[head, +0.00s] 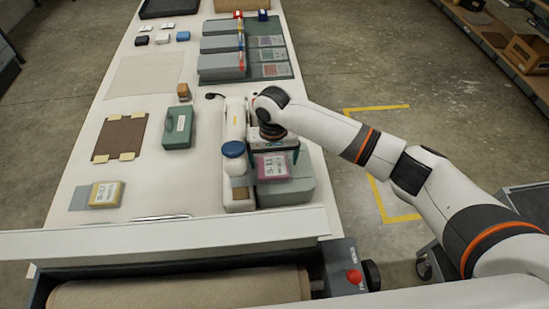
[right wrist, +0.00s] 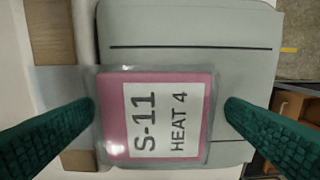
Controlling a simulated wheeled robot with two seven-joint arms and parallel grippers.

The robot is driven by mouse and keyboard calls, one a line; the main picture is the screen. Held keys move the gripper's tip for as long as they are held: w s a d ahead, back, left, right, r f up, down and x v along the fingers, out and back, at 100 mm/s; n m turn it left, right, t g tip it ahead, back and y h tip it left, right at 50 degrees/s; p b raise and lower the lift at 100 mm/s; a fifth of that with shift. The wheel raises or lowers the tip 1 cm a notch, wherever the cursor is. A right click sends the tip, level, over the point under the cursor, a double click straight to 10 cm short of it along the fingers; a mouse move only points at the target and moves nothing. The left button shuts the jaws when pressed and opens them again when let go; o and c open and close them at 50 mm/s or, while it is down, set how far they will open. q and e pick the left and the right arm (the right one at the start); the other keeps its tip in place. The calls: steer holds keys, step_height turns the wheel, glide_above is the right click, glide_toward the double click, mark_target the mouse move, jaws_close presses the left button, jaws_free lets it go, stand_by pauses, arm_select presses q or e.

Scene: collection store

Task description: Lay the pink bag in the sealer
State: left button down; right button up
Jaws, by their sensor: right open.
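The pink bag (head: 271,166) carries a white label reading S-11 HEAT 4, clear in the right wrist view (right wrist: 113,125). It appears to lie flat over the sealer's grey bed (head: 292,190), its clear flap reaching left toward the sealer's white arm (head: 235,125) with the blue knob. My right gripper (head: 274,148) is above the bag. In the right wrist view its green fingers (right wrist: 160,106) are apart, one on each side of the bag, with a small gap at the right. Whether the bag touches the bed everywhere is hard to tell. My left gripper is out of view.
A yellow-labelled bag (head: 106,195) lies at the table's near left. A green box (head: 178,127) and a brown board (head: 121,138) lie left of the sealer. Grey bins (head: 221,65) stand farther back. A roller with a red knob (head: 354,276) is in front.

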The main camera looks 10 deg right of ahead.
step_height(320, 180, up, 12)
steer(key=b, duration=0.2)
steer(key=shift+a+f, duration=0.15)
